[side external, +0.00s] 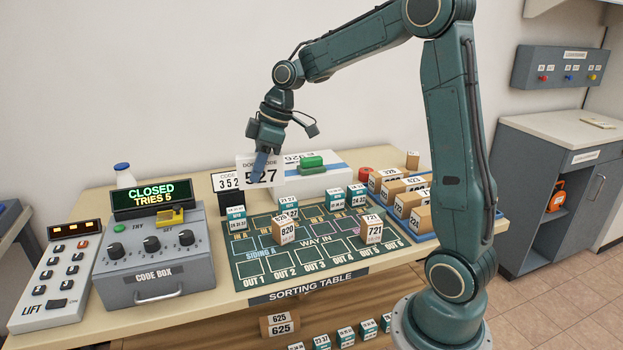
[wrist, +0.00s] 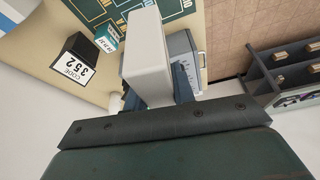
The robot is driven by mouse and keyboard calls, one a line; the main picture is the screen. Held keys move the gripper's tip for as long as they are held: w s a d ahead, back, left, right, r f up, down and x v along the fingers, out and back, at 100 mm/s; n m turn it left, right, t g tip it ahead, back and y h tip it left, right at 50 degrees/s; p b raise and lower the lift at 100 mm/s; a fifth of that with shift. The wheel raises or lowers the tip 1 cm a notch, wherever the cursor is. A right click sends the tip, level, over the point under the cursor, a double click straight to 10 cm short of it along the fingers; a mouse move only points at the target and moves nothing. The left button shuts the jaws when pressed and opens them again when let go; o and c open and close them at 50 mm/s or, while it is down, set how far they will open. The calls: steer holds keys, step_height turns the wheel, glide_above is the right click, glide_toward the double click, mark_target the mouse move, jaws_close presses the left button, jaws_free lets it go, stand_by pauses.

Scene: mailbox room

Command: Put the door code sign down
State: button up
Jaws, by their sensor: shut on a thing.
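The door code sign (side external: 268,178) is a white plate reading "DOOR CODE 527". My gripper (side external: 260,163) is shut on it and holds it upright near the back of the sorting table (side external: 220,283). In the wrist view the sign is a pale block (wrist: 147,60) between the fingers of my gripper (wrist: 155,92). The side view does not clearly show whether its lower edge touches anything.
A black block (side external: 227,198) with a "CODE 352" card stands just left of the sign. A white box (side external: 318,184) with green pieces on top is behind it to the right. Small parcels, including box 820 (side external: 286,233), stand on the green mat (side external: 262,268). The code box (side external: 155,265) is at left.

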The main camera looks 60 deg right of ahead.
steer(key=s+d+n, duration=0.1)
steer(key=s+d, duration=0.9)
steer(key=s, duration=0.1)
steer(key=shift+s+d+n+y, duration=0.15)
steer(key=shift+s+n+y, duration=0.15)
steer(key=shift+s, duration=0.1)
steer(key=shift+f, duration=0.2)
step_height(320, 180, down, 16)
steer(key=shift+r, duration=0.1)
steer(key=shift+f, duration=1.95)
steer(key=shift+f, duration=0.15)
